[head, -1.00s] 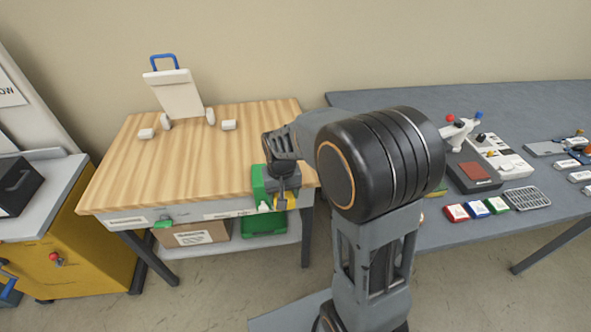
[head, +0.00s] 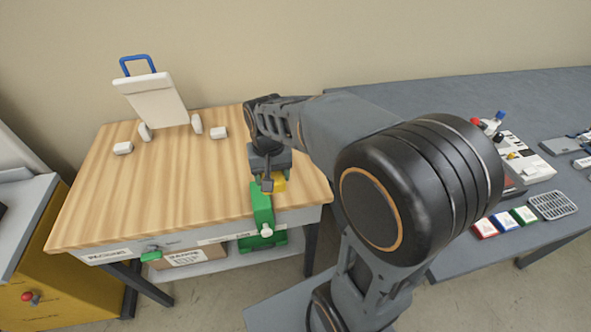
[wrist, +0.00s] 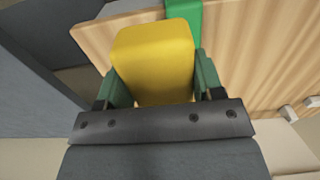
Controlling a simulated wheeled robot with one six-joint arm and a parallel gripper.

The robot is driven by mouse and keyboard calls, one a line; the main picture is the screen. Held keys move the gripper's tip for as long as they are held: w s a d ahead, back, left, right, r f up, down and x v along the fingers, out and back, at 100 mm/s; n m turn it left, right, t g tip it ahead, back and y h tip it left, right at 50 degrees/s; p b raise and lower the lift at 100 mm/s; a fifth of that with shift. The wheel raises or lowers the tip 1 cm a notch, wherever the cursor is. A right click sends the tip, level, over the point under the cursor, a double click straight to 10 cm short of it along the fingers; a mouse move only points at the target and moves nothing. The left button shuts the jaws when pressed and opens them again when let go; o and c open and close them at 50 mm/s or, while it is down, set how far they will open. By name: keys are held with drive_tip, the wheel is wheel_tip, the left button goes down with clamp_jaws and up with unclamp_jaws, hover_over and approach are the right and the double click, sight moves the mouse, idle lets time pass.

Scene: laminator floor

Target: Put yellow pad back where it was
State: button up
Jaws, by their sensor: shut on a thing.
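The yellow pad (wrist: 155,55) is held between the two green-lined fingers of my gripper (wrist: 160,85) in the wrist view. The gripper hides much of the pad there. A green piece (head: 261,208) hangs over the table's front edge right beside the gripper; I cannot tell whether the pad touches it. It also shows at the top of the wrist view (wrist: 210,12).
A white tilted board with a blue handle (head: 152,98) and several small white blocks (head: 220,133) stand at the table's back. A grey table (head: 400,110) at right carries red, blue and green pads (head: 506,221). Open wood lies left of my gripper.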

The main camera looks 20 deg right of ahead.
drive_tip(key=w+d+f, duration=0.3)
drive_tip(key=w+d, duration=0.1)
drive_tip(key=d, duration=0.3)
hover_over(301, 180)
drive_tip(key=f, duration=0.6)
drive_tip(key=shift+s+a+p, duration=0.1)
drive_tip(key=shift+a+p, duration=0.15)
drive_tip(key=shift+p, duration=0.15)
drive_tip(key=shift+d+f, duration=0.2)
drive_tip(key=shift+f, duration=1.7)
drive_tip(key=shift+f, duration=0.2)
drive_tip(key=o, duration=0.9)
